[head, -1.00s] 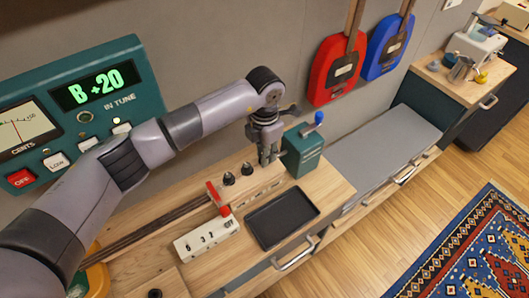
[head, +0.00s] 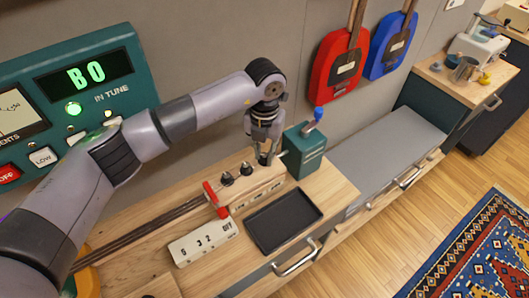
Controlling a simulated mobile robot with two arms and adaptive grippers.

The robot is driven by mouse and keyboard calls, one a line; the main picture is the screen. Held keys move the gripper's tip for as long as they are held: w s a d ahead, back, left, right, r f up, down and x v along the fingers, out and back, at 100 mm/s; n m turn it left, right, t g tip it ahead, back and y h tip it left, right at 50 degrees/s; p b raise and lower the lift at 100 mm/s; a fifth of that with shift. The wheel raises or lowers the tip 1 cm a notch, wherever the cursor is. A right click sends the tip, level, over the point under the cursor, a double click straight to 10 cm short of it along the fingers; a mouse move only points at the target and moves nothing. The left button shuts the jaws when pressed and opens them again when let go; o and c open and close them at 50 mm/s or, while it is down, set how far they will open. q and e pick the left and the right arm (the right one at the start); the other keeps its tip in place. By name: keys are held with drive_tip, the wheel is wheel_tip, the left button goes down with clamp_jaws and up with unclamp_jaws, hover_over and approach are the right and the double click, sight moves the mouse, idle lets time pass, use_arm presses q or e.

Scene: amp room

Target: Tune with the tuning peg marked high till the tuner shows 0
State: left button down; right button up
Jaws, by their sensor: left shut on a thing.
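The teal tuner (head: 140,75) at the upper left shows "B0" in green on its display (head: 85,76), and the round green lamp (head: 73,109) below it is lit. The wooden headstock (head: 262,184) of a stringed instrument lies on the bench, with two dark tuning pegs (head: 227,179) (head: 246,169) free. My left gripper (head: 265,160) points down at the headstock's right end and is shut on a third peg, mostly hidden by the fingers. I cannot read a mark on that peg. My right gripper is out of view.
A teal box with a blue-knobbed crank (head: 304,160) stands close right of my left gripper. A black tray (head: 284,222) and a white numbered block (head: 204,243) lie in front. Red (head: 340,68) and blue (head: 392,45) instruments hang on the wall. A grey surface (head: 385,140) at right is clear.

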sight(265, 155)
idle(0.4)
use_arm(q)
drive_tip(key=c, duration=1.5)
unclamp_jaws()
drive_tip(key=shift+o, duration=0.2)
wheel_tip(265, 155, up, 12)
